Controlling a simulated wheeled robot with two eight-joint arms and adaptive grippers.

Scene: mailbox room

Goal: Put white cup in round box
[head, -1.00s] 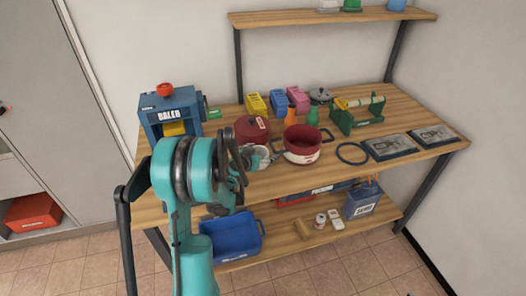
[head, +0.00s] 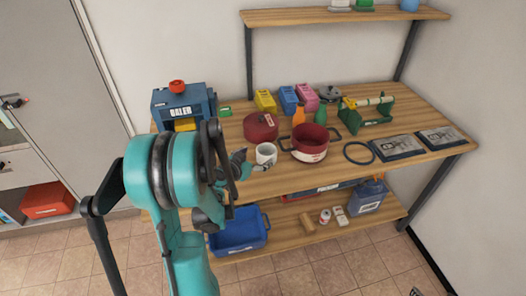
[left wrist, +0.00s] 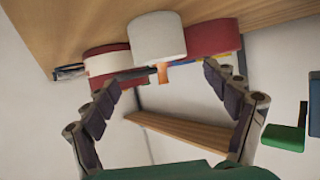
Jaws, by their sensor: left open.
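The white cup (head: 266,154) stands upright on the workbench near its front edge. It also shows large in the left wrist view (left wrist: 157,40), beyond the fingers. A round, open, dark red container with a pale band and side handles (head: 309,151) stands just right of the cup; it also shows in the left wrist view (left wrist: 106,65). A round red lidded container (head: 261,128) stands behind the cup. My left gripper (head: 241,160) is open and empty, just left of the cup and apart from it. My arm hides part of the bench. My right gripper is out of view.
Yellow, blue and pink boxes (head: 288,99) and orange and green bottles stand behind the containers. A blue machine (head: 183,107) stands at the left. A black ring (head: 358,153) and flat packs (head: 398,147) lie right. A blue bin (head: 239,232) is on the lower shelf.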

